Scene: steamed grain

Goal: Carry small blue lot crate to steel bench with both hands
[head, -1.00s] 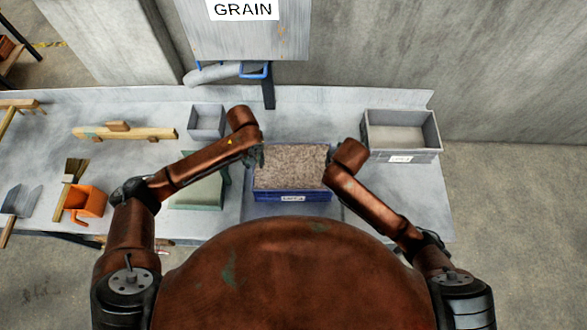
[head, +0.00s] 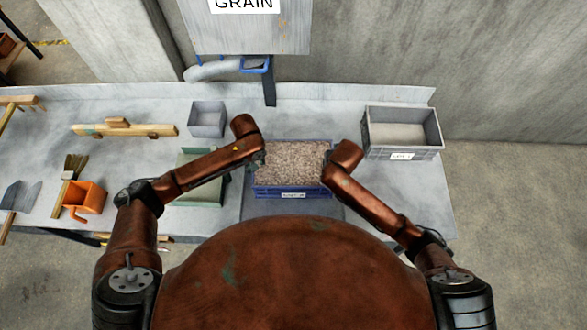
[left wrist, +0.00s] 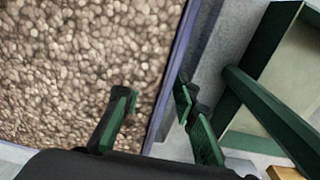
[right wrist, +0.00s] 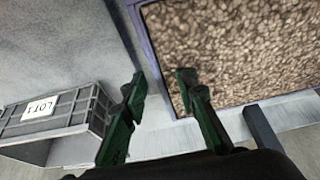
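The small blue lot crate (head: 292,190), full of pale brown grain, appears to rest on the steel bench (head: 345,105) in the middle of the head view. My left gripper (head: 259,158) is at its left wall. In the left wrist view its fingers (left wrist: 155,104) are apart, one over the grain and one outside the rim. My right gripper (head: 328,172) is at the right wall. In the right wrist view its fingers (right wrist: 160,90) are also apart, with the rim (right wrist: 155,65) between them. Finger contact with the walls does not show.
A grey LOT 1 crate (head: 427,153) stands right of the blue crate. A small grey bin (head: 207,120), a green tray (head: 190,195), an orange scoop-like container (head: 85,198), a brush and a wooden tool (head: 125,130) lie left. The grain hopper (head: 250,35) hangs behind.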

